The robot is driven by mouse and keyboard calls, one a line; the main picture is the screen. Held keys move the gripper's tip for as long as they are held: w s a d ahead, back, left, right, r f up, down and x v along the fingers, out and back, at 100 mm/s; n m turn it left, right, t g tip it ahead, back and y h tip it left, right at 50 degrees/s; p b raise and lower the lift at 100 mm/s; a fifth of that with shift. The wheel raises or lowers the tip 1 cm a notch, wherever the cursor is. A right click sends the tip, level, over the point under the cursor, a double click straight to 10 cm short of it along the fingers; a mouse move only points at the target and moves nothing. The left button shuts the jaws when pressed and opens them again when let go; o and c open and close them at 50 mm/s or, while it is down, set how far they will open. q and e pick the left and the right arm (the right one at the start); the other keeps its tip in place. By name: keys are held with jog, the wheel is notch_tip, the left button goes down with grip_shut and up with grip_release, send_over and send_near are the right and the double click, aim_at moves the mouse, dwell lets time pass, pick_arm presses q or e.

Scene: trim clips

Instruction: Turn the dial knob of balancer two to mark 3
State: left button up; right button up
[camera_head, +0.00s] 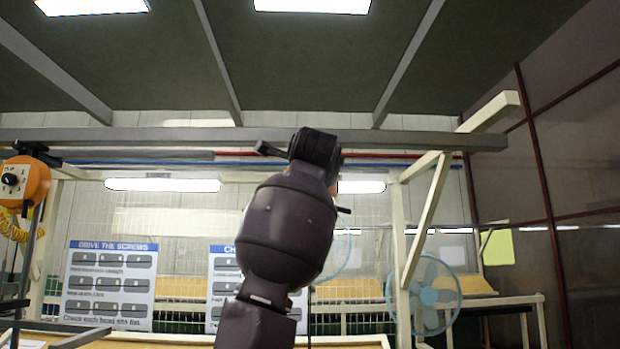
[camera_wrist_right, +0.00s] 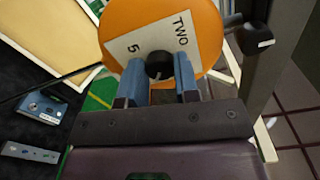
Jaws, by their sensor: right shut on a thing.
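Balancer two is an orange round housing (camera_wrist_right: 208,40) in the right wrist view, with a pale plate reading "TWO" and a visible "5". Its black dial knob (camera_wrist_right: 159,62) sits at the plate's middle. My right gripper (camera_wrist_right: 160,76) has its two blue-padded fingers on either side of the knob and is shut on it. The other marks and the knob's pointer are hidden or too small to read. In the head view my right arm covers nearly all of this balancer. My left gripper is not in view.
Another orange balancer (camera_head: 36,172) with a black knob hangs at the far left in the head view. Instruction boards (camera_head: 110,285) and a blue fan (camera_head: 424,292) stand behind. In the wrist view, a blue-grey device (camera_wrist_right: 45,107) lies on the dark surface below.

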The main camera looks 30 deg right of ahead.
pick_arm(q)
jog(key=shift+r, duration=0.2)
pick_arm(e)
jog(key=shift+f+m, duration=0.1)
jog(key=shift+m, duration=0.6)
jog(key=o, duration=0.9)
jog(key=shift+o, duration=0.2)
pick_arm(q)
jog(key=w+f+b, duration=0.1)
jog(key=b, duration=0.1)
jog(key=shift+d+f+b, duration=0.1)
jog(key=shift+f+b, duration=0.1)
jog(key=shift+b, duration=0.2)
pick_arm(e)
jog(key=v, duration=1.1)
